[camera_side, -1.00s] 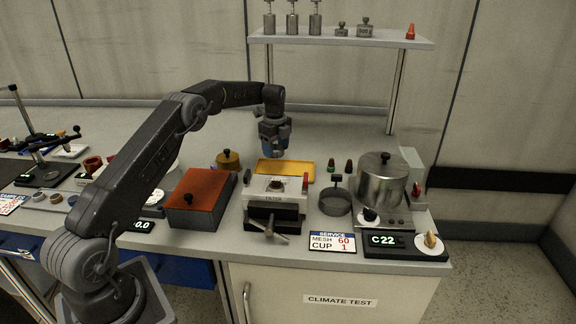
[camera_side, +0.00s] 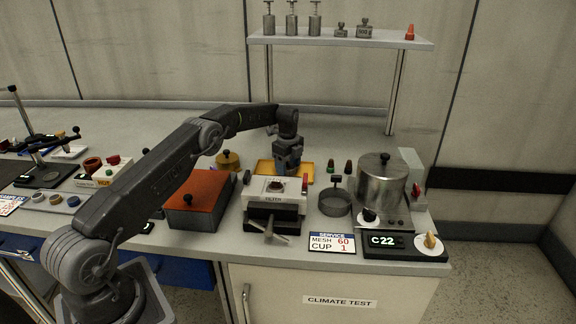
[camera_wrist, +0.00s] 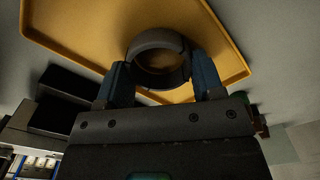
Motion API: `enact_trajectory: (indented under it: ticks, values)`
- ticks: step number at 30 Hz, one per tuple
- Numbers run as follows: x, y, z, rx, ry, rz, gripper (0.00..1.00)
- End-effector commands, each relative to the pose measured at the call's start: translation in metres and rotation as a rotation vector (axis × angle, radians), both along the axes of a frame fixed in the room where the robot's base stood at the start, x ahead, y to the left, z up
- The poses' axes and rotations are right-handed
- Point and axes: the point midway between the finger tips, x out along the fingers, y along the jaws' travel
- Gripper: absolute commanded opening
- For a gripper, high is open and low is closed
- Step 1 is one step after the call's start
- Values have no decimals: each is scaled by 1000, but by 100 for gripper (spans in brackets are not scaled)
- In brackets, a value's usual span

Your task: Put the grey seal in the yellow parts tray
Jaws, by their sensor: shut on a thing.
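The grey seal (camera_wrist: 158,42) is a dark grey ring, seen in the wrist view between the two blue fingertips of my gripper (camera_wrist: 160,82). The fingers are shut on it from both sides. The yellow parts tray (camera_wrist: 75,28) is a shallow rectangle behind the ring in the wrist view. In the side view the tray (camera_side: 305,178) lies on the bench behind the filter unit, and my gripper (camera_side: 287,172) is down over it. The seal is hidden there. I cannot tell whether the seal touches the tray floor.
The filter unit (camera_side: 276,190) stands just in front of the tray. A red-lidded box (camera_side: 199,190) and a brass pot (camera_side: 228,160) are to the left. The bench behind is clear.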

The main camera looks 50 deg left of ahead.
Motion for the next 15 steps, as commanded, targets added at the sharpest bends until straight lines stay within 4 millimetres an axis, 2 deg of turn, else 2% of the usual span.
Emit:
enact_trajectory:
  ticks: [3,4,6,11,15]
  values:
    - [0,0,-4,0,1,0,39]
    - [0,0,-3,0,0,0,65]
    - [0,0,-3,0,1,0,71]
    - [0,0,-3,0,1,0,87]
    - [0,0,-3,0,0,0,87]
